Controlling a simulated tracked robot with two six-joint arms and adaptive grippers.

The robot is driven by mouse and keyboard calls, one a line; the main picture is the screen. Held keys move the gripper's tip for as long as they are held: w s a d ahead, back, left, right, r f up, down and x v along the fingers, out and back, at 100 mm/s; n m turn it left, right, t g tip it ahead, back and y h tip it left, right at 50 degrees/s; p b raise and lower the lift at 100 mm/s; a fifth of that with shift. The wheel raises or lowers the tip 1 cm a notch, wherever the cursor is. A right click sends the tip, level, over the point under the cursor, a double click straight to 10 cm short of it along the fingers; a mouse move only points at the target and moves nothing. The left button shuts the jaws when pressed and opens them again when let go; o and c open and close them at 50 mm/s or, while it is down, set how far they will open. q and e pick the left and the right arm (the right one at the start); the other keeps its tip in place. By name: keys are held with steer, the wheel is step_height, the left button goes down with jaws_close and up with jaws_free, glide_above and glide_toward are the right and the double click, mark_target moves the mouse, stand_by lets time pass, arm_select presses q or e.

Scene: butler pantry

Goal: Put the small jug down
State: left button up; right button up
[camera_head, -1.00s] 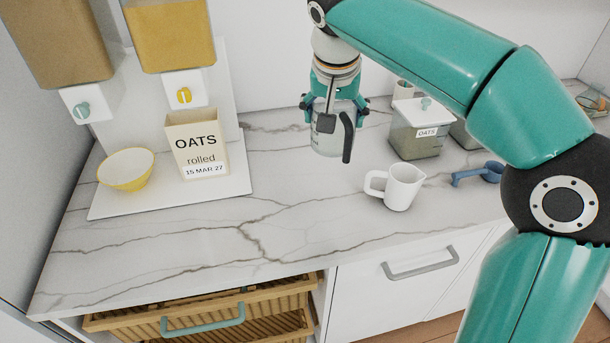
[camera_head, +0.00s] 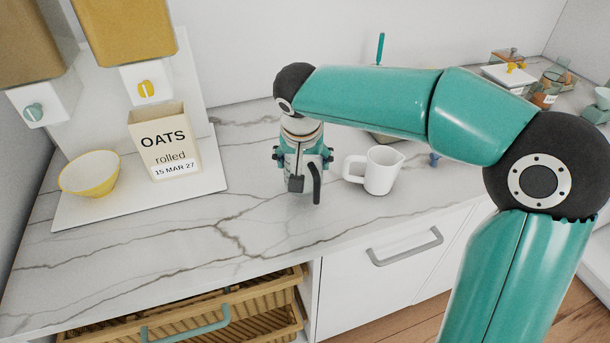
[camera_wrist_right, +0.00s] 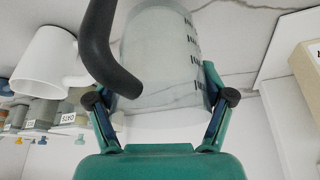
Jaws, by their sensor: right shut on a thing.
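The small jug (camera_head: 303,174), clear with dark measuring marks and a black handle, hangs upright in my right gripper (camera_head: 303,156). In the wrist view, the fingers (camera_wrist_right: 160,108) are shut on either side of the clear jug (camera_wrist_right: 155,50), and its black handle curves in front. The jug's base is just above or on the marble counter (camera_head: 270,225); I cannot tell whether it touches. My left gripper is not in view.
A white jug (camera_head: 381,172) stands close to the right of the held jug. To the left, a white board (camera_head: 205,185) bears an oats box (camera_head: 163,145) and a yellow bowl (camera_head: 90,175). The counter in front is clear. A basket drawer (camera_head: 250,325) is below.

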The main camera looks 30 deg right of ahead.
steer(key=shift+f, duration=2.15)
steer(key=o, duration=1)
steer(key=shift+f, duration=0.1)
steer(key=shift+c, duration=0.2)
steer(key=o, duration=0.3)
